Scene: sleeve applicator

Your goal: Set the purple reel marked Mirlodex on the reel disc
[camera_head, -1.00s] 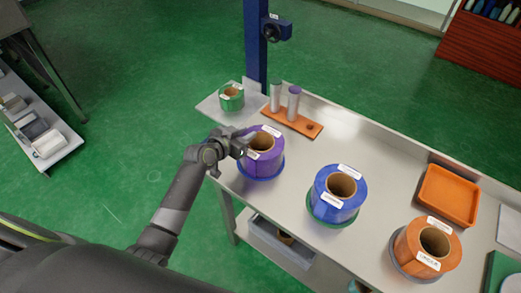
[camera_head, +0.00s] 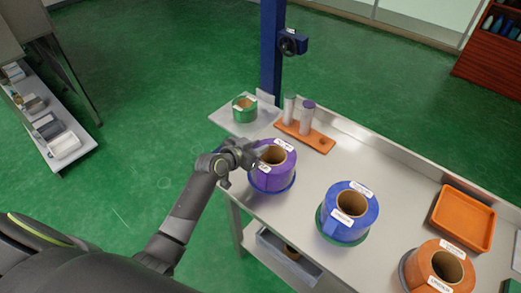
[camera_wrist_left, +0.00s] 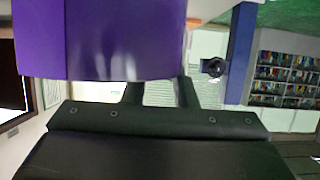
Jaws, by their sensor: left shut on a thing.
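The purple reel (camera_head: 273,172) has white labels and a brown core. It appears to sit upright on a blue disc (camera_head: 274,190) at the table's left front edge. Its label text is too small to read. My left gripper (camera_head: 257,154) is shut on the purple reel at its upper left side. In the left wrist view, the purple reel (camera_wrist_left: 100,40) fills the upper left and hides the fingertips. I cannot tell which surface is the reel disc. My right gripper is not in view.
A blue reel (camera_head: 347,222) and an orange reel (camera_head: 437,265) stand to the right. An orange stand (camera_head: 320,143) with two cylinders and an orange tray (camera_head: 463,217) are further back.

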